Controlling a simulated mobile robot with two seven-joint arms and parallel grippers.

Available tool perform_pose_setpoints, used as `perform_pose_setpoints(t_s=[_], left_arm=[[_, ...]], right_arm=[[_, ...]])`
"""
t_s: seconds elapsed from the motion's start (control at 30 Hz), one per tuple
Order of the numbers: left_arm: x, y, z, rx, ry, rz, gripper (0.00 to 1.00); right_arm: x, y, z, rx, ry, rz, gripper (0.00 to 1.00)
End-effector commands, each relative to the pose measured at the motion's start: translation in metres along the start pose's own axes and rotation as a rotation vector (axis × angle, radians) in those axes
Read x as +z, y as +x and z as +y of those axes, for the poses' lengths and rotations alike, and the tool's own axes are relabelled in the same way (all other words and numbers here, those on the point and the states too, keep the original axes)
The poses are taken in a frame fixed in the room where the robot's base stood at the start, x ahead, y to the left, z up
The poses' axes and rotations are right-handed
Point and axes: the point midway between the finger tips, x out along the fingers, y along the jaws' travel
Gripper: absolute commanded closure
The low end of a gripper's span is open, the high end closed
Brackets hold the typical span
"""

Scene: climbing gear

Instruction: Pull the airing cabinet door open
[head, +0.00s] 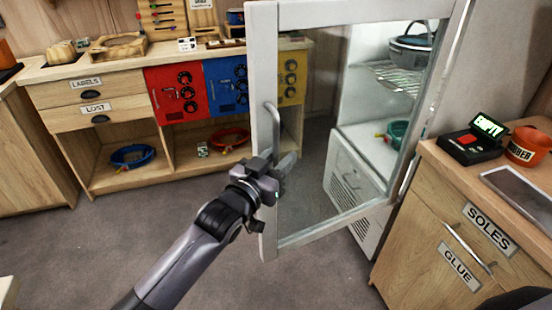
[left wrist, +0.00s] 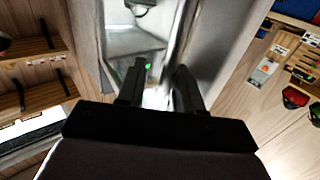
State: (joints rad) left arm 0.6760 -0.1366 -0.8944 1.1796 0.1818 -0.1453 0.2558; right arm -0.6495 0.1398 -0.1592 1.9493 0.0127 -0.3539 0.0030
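The airing cabinet (head: 378,120) is a white unit with wire shelves, at the right of the head view. Its glass door (head: 262,60), in a pale frame, stands swung well open toward me. A pale vertical handle (head: 270,125) is on the door's free edge. My left gripper (head: 279,165) is at the lower end of the handle, its two fingers apart. The left wrist view shows the fingers (left wrist: 160,82) spread, with a bright gap between them and the pale door edge or handle bar close by the right finger. Whether they touch it is unclear. My right gripper is not seen.
A wooden counter (head: 450,170) with drawers stands close to the right, carrying a red-and-black device with a green display (head: 488,125) and an orange mug (head: 527,147). A workbench (head: 110,75) lines the back left. The grey floor (head: 110,240) at left is clear.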

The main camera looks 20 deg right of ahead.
Motion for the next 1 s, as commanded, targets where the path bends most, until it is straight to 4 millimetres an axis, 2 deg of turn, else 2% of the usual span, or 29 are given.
perform_pose_setpoints(t_s=[0.37,0.8,1.0], left_arm=[[0.002,-0.008,-0.004,-0.006,-0.001,-0.004,0.65],[0.001,-0.056,-0.001,-0.002,0.000,-0.001,0.65],[0.000,-0.068,0.000,0.000,0.000,0.000,0.65]], right_arm=[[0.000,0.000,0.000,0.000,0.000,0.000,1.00],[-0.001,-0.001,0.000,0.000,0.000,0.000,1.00],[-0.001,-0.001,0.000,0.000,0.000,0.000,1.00]])
